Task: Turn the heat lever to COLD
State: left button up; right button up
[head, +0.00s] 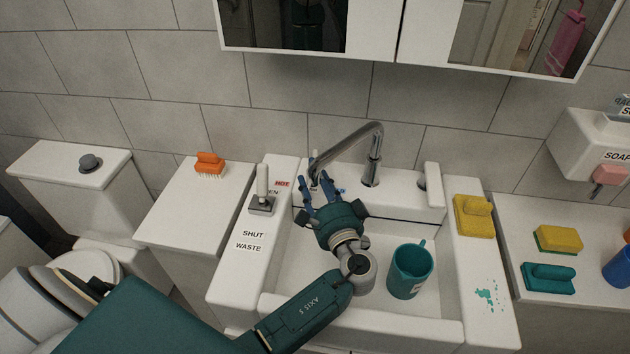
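The heat lever (315,162) is a slim pale upright handle on the sink's back ledge, left of the tap. A red HOT label (282,183) is to its left. A small blue label, too small to read, shows to its right. My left gripper (318,188) reaches over the basin toward the ledge, fingers spread, with the lever's lower part showing near the fingertips. The fingers hide the lever's base, so I cannot tell whether they touch it or which way it is set. My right gripper is not in view.
A second white lever (263,183) stands on the sink's left rim, above SHUT and WASTE labels. The curved metal tap (372,158) is right of my gripper. A teal mug (410,270) stands in the basin. A yellow sponge (474,216) lies on the right rim.

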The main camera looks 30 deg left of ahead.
pick_arm(q)
jog(key=v, duration=1.2)
jog(key=shift+d+f, duration=0.1)
jog(key=shift+f, duration=0.05)
